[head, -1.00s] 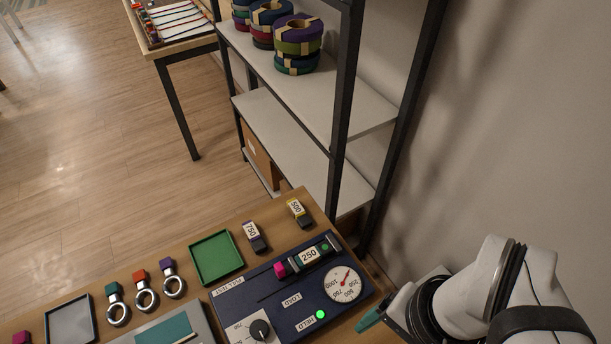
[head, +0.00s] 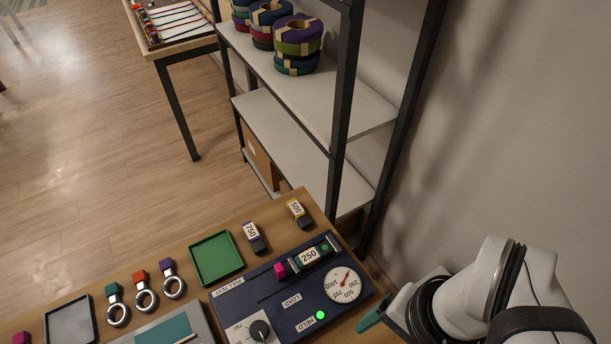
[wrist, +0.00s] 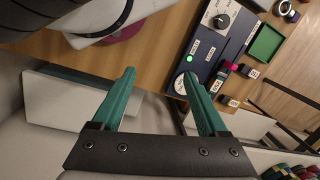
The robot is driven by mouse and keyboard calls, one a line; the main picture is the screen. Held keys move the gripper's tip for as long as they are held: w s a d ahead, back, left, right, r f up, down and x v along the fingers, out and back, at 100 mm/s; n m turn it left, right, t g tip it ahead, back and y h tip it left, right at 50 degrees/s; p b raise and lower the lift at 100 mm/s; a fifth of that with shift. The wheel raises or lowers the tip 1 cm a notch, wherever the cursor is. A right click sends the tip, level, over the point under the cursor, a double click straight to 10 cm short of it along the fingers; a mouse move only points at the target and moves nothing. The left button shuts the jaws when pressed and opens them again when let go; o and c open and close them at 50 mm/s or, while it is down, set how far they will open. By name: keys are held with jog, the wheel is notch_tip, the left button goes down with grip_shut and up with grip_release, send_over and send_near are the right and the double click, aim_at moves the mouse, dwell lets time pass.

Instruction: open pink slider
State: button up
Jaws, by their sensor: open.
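The pink slider (head: 280,270) is a small pink block on the dark blue test panel (head: 262,290). It sits at the right part of a slot, against the left end of the sample block labelled 250 (head: 308,256). In the wrist view the pink slider (wrist: 228,65) shows at the right, beyond my fingers. My gripper (wrist: 160,80) has two teal fingers, wide apart with nothing between them. In the head view its teal fingertip (head: 370,317) is right of the panel's lower right corner, apart from the slider. The rest of my gripper is hidden there.
A dial gauge (head: 342,284), a lit green HOLD light (head: 320,315) and a black knob (head: 260,330) are on the panel. A green tray (head: 216,257) and blocks labelled 750 (head: 254,238) and 500 (head: 298,213) lie behind it. A shelf (head: 310,150) stands beyond.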

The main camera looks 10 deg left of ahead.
jog(key=shift+c, duration=0.4)
jog(key=w+a+n, duration=0.2)
jog(key=w+n, duration=0.1)
jog(key=w+a+r+n, duration=0.1)
jog(key=w, duration=0.1)
jog(key=shift+w+a+r+h, duration=0.1)
jog(key=shift+w+h, duration=0.1)
jog(key=shift+h, duration=0.1)
jog(key=c, duration=0.5)
jog(key=w+a+n, duration=0.4)
jog(key=shift+a+h, duration=0.3)
jog(key=shift+c, duration=0.4)
jog(key=n, duration=0.6)
send_near(279, 267)
jog(key=shift+n+h, duration=0.3)
jog(key=f, duration=1)
jog(key=shift+a+f, duration=0.15)
jog(key=shift+a, duration=0.1)
grip_shut()
jog(key=shift+s, duration=0.1)
